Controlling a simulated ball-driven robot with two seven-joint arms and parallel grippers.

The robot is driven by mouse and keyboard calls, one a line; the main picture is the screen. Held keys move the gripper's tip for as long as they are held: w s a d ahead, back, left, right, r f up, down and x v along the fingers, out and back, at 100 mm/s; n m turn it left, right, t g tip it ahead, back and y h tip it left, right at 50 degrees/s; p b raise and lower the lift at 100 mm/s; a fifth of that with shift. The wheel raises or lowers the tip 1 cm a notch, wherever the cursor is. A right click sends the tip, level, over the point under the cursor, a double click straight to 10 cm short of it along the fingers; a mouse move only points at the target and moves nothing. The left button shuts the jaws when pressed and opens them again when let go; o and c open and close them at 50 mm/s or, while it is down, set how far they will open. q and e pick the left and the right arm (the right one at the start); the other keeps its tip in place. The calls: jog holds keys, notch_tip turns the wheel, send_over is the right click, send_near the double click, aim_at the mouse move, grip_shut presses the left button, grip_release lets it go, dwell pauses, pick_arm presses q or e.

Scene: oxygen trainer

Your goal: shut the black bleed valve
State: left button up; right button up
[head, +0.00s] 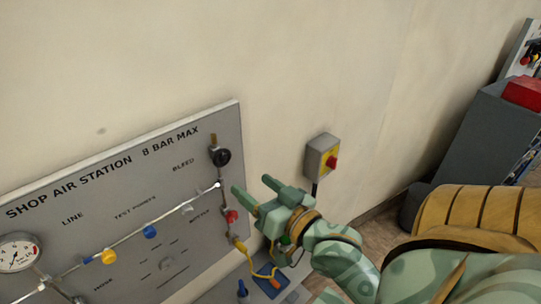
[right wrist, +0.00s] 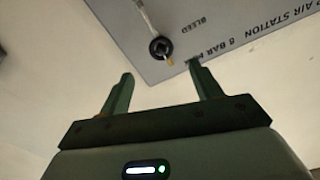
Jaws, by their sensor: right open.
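The black bleed valve (head: 221,157) is a round black knob at the upper right of the grey panel (head: 120,175), near the word BLEED. It also shows in the right wrist view (right wrist: 160,47), with a small brass-coloured piece beside it. My right gripper (head: 252,186) is open and empty, below and to the right of the knob in the head view. In the right wrist view its two fingers (right wrist: 160,72) stand apart, with the knob showing beyond the gap between them. The fingers do not appear to touch it. My left gripper is not in view.
A red knob (head: 231,216) sits below the black one, close to my right gripper. Blue (head: 150,231) and yellow (head: 109,256) fittings and a gauge (head: 16,253) line the pipe. A switch box (head: 322,155) with a red button hangs right of the panel.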

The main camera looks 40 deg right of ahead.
jog(key=shift+s+r+p, duration=0.15)
jog(key=shift+s+p, duration=0.55)
jog(key=shift+s, duration=1.3)
